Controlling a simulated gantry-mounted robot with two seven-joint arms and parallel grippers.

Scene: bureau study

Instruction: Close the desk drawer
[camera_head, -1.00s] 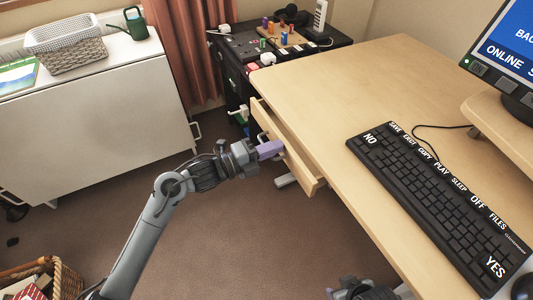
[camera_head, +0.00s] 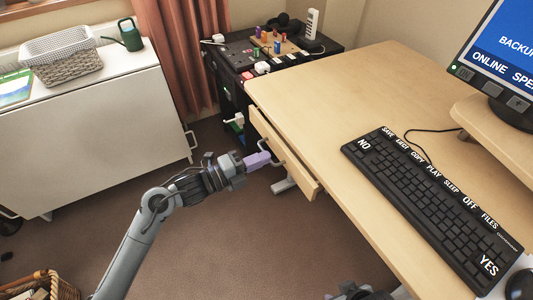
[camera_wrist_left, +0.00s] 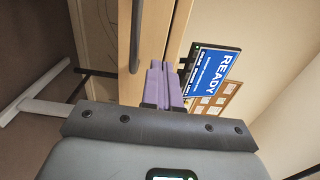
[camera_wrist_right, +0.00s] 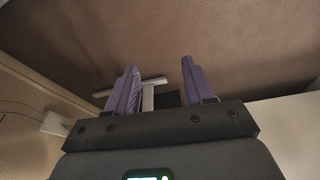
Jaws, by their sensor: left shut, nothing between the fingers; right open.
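The desk drawer (camera_head: 298,172) is light wood and sits under the left edge of the desk (camera_head: 350,85). Its front stands close to the desk edge; whether it is fully flush is hard to tell. A dark handle (camera_wrist_left: 136,35) is on the drawer front in the left wrist view. My left gripper (camera_head: 268,158) is shut and empty, its purple fingertips at the drawer front beside the handle. The left fingers (camera_wrist_left: 163,82) also show against the wood. My right gripper (camera_wrist_right: 160,85) is open and empty above the carpet, mostly cut off in the head view.
A black keyboard (camera_head: 430,200), a monitor (camera_head: 495,60) and a mouse (camera_head: 521,284) are on the desk. A dark side table (camera_head: 290,60) with small coloured objects is at the back. A white cabinet (camera_head: 90,125) stands left. Open carpet lies between cabinet and desk.

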